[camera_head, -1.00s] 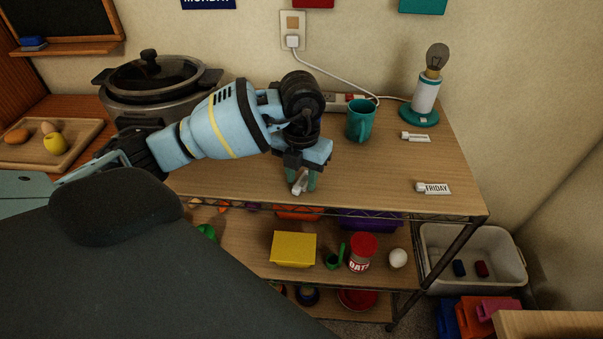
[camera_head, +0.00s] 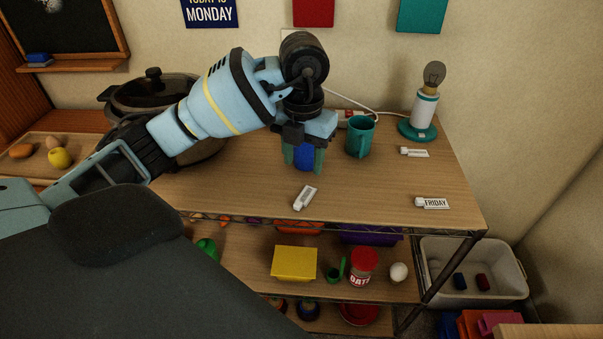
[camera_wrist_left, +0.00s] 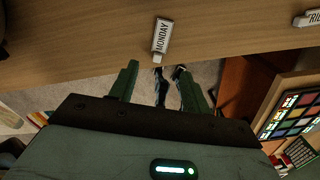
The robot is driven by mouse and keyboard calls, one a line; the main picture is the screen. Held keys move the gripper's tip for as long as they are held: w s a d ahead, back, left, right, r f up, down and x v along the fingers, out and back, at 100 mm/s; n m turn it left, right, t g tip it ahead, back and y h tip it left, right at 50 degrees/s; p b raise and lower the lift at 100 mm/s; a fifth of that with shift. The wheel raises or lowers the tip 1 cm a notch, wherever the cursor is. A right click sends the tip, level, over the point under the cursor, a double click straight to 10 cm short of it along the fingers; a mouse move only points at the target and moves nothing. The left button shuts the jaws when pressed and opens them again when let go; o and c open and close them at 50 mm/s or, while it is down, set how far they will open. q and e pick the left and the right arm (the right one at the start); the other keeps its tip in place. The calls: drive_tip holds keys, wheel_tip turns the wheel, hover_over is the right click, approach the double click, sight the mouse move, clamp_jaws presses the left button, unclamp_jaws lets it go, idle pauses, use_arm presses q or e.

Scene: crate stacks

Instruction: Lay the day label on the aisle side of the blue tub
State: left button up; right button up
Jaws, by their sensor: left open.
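The day label (camera_head: 305,197), a small white MONDAY tag, lies on the top shelf near its front edge. It also shows in the left wrist view (camera_wrist_left: 162,38), with its printed face visible. The blue tub (camera_head: 304,156) is behind the label, on the far side from the shelf's front edge, and is partly hidden by my gripper. My left gripper (camera_head: 304,160) is above and behind the label, its green fingers open and empty with the tub seen between them. I cannot tell whether they touch the tub. My right gripper is not in view.
A teal mug (camera_head: 360,138) stands right of my gripper, with a lamp (camera_head: 425,105) farther right. The FRIDAY label (camera_head: 433,203) and another white tag (camera_head: 414,152) lie at the right. A dark cooker (camera_head: 150,92) is at the left.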

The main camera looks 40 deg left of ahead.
use_arm(q)
wheel_tip(320, 180, up, 2)
drive_tip(key=shift+r, duration=0.25)
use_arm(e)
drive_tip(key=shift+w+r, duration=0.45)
